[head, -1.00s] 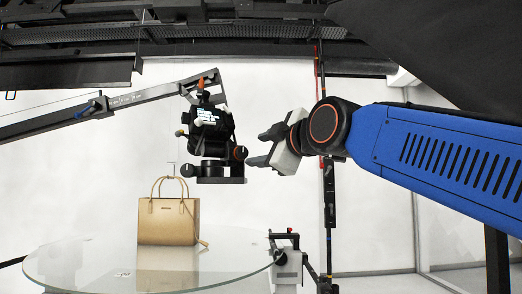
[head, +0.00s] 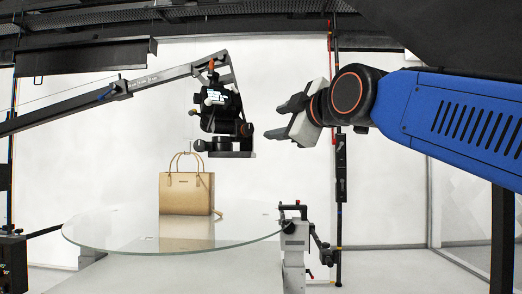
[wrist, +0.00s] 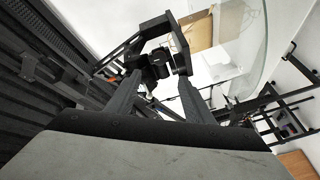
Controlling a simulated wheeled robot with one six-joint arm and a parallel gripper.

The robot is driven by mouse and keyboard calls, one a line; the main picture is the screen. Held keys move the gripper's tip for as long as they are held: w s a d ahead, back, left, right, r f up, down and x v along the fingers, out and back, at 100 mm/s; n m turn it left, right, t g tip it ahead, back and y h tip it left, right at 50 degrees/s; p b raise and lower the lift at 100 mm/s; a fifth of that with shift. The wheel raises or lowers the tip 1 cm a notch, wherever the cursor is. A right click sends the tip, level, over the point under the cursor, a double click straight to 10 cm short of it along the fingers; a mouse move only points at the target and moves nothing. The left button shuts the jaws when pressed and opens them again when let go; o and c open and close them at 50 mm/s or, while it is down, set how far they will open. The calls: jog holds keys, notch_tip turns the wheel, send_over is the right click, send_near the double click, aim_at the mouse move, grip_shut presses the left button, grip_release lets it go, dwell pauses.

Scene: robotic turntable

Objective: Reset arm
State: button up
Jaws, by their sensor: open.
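My gripper (head: 280,119) is raised at the middle right of the head view, at the end of my blue arm, with its fingers pointing left. In the wrist view its two dark fingers (wrist: 152,100) stand apart with nothing between them. A camera rig (head: 222,112) hangs from a boom just left of my gripper in the head view, apart from it. The rig's black frame also shows beyond the fingers in the wrist view (wrist: 178,40).
A tan handbag (head: 187,194) stands upright on a round glass turntable (head: 110,236) below the rig. A grey boom (head: 75,108) reaches in from the left. A clamp stand (head: 294,245) is at the turntable's right edge. Open floor lies to the right.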

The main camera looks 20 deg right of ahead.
jog(key=s+d+f+m+g+h, duration=0.1)
jog(key=s+d+f+m+g, duration=0.2)
jog(key=f, duration=1.2)
jog(key=s+d+f+m+g+h, duration=0.1)
jog(key=s+f+m+g, duration=0.25)
jog(key=f, duration=1.15)
jog(key=s+d+f+m+g+h, duration=0.1)
jog(key=s+d+f+m+g, duration=0.2)
jog(key=f, duration=1.1)
jog(key=s+f+m+g, duration=0.3)
jog(key=s+f+m, duration=0.2)
jog(key=s+f, duration=0.5)
notch_tip(320, 180, down, 4)
jog(key=shift+s+d+f, duration=0.2)
jog(key=shift+s+f, duration=0.05)
jog(key=shift+s, duration=0.05)
jog(key=shift+a+g, duration=0.1)
jog(key=shift+g, duration=0.15)
